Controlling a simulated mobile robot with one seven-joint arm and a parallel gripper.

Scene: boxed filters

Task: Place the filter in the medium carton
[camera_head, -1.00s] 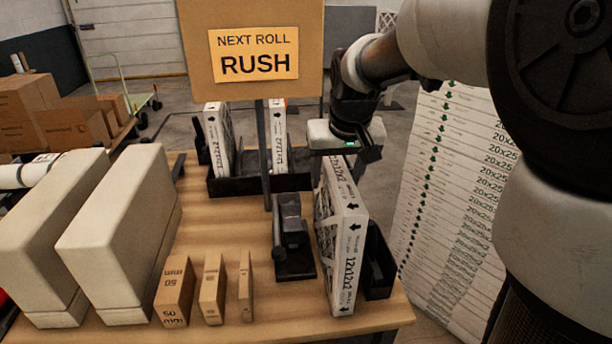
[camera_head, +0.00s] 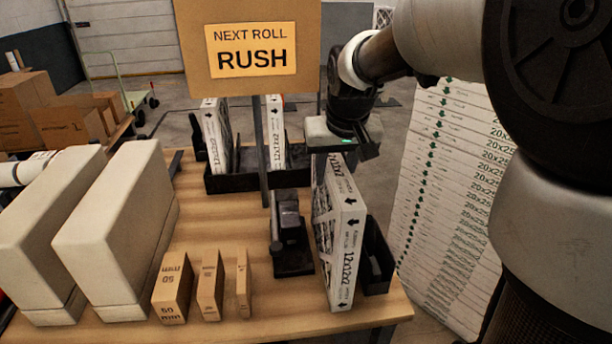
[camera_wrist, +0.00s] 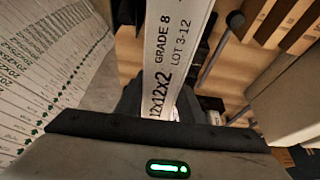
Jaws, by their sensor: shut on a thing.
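A white filter (camera_head: 348,250) marked 12x12x2 stands upright at the right end of the wooden table. My gripper (camera_head: 333,153) is above it, shut on its top edge; the fingers are mostly hidden. In the wrist view the filter's printed edge (camera_wrist: 178,50) runs up from between the fingers. I cannot tell whether its bottom touches the table. Three small brown cartons of differing thickness stand at the front: a thick one (camera_head: 173,290), a middle one (camera_head: 210,288) and a thin one (camera_head: 243,285). I cannot tell whether the middle one is the medium carton.
Two large cream blocks (camera_head: 125,235) fill the table's left. A black stand (camera_head: 290,240) is close left of the filter, a black tray (camera_head: 377,265) close right. Stacked filters (camera_head: 450,200) stand right.

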